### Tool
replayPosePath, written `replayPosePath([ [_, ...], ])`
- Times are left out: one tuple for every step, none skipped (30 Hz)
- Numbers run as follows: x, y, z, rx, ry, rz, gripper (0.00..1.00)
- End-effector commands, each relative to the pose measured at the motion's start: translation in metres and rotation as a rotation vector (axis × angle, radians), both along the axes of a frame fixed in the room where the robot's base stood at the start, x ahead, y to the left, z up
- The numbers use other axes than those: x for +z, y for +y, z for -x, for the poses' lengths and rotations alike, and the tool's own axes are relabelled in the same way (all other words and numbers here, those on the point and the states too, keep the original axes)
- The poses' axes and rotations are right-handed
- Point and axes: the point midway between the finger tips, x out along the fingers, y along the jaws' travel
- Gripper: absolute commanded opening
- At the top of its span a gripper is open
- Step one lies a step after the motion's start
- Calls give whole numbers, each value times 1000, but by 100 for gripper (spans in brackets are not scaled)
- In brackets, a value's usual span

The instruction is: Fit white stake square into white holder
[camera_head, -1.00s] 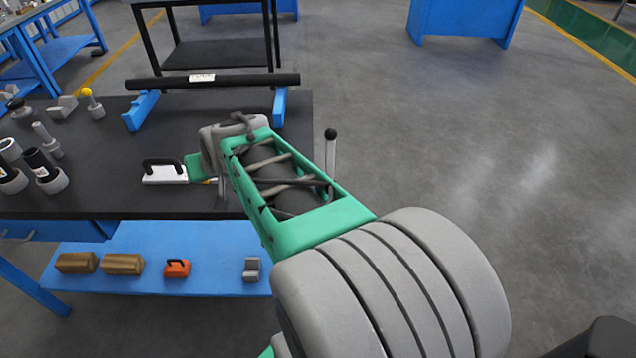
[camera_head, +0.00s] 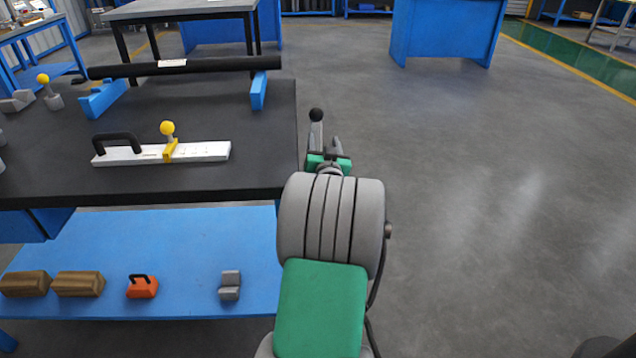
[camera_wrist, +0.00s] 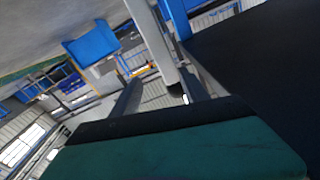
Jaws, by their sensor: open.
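A long white bar (camera_head: 200,152) lies flat on the black table, with a black arched handle (camera_head: 116,142) at its left end. A yellow piece with a yellow ball knob (camera_head: 167,129) sits across its middle. I cannot tell which white part is the stake square and which the holder. My gripper (camera_head: 329,160) is open, just past the table's right edge and apart from the white bar. Its jaws are mostly hidden by my arm in the head view. The wrist view is tilted and shows no white task part for certain.
A black tube (camera_head: 190,67) rests on two blue supports across the back of the black table (camera_head: 60,180). A yellow-knobbed grey piece (camera_head: 50,92) stands at left. The blue lower shelf (camera_head: 180,240) holds wooden blocks, an orange piece (camera_head: 142,287) and a grey piece (camera_head: 229,285). Floor to the right is clear.

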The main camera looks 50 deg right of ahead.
Motion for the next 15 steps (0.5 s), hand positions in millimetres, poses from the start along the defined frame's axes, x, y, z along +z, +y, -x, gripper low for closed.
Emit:
replayPosePath([
  [-42,6,-3,0,48,26,53],
  [-54,9,-5,0,75,46,53],
  [-69,13,-6,-2,111,71,53],
  [-75,15,-6,-4,132,86,53],
  [-80,16,-7,-4,149,100,53],
  [-84,17,-8,-5,165,114,53],
  [-86,17,-10,-5,174,121,53],
  [-87,15,-12,-5,179,124,53],
  [-86,11,-15,-5,181,126,53],
  [-85,8,-18,-5,181,126,53],
  [-86,5,-21,-4,181,123,53],
  [-85,0,-24,-4,180,124,53],
  [-86,-3,-27,-4,180,124,53],
  [-87,-6,-30,-4,180,124,53],
  [-89,-10,-35,-3,180,123,53],
])
